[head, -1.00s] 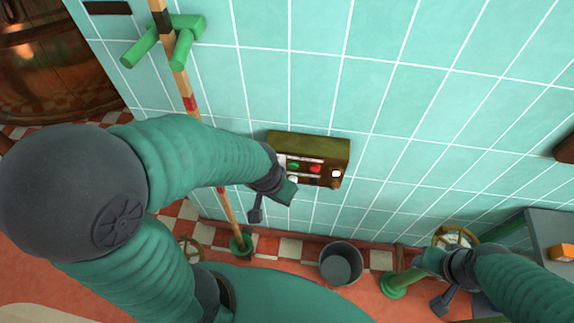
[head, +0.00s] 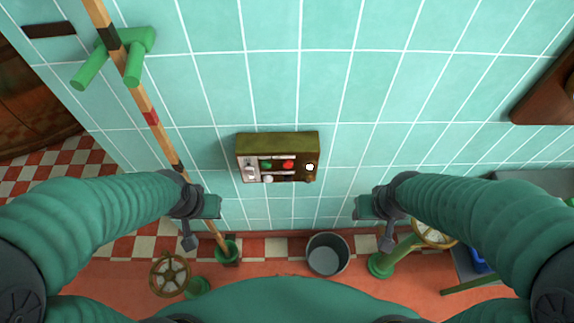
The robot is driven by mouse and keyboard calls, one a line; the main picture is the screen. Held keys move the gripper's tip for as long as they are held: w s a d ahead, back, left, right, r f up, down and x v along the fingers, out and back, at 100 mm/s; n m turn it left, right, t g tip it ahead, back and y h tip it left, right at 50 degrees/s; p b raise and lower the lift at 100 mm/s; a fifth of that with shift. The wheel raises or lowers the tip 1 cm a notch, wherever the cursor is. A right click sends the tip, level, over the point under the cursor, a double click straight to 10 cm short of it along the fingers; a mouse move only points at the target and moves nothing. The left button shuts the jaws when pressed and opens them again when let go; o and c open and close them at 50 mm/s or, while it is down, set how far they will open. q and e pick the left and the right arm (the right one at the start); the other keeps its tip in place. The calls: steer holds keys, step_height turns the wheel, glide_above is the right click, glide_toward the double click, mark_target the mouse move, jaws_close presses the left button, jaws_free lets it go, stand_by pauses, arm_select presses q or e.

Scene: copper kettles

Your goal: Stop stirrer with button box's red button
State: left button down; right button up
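The button box (head: 278,143) is a brown-olive box fixed to the tiled wall, in the middle of the head view. Its face carries a red button (head: 288,163), a green button (head: 266,164) to the left of it, and white knobs. My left gripper (head: 207,207) is below and left of the box, apart from it. My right gripper (head: 367,208) is below and right of the box, also apart from it. Neither touches a button. The fingers are too small and turned away to show whether they are open. No stirrer can be made out.
A wooden pole (head: 150,115) with colored bands leans in a green wall bracket (head: 132,55) at left. A grey bucket (head: 327,254) stands on the floor below the box. Valve wheels (head: 170,275) are low down. A copper kettle (head: 30,105) is at far left. The wall around the box is clear.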

steer(key=shift+a, duration=0.15)
jaws_close()
stand_by(1.7)
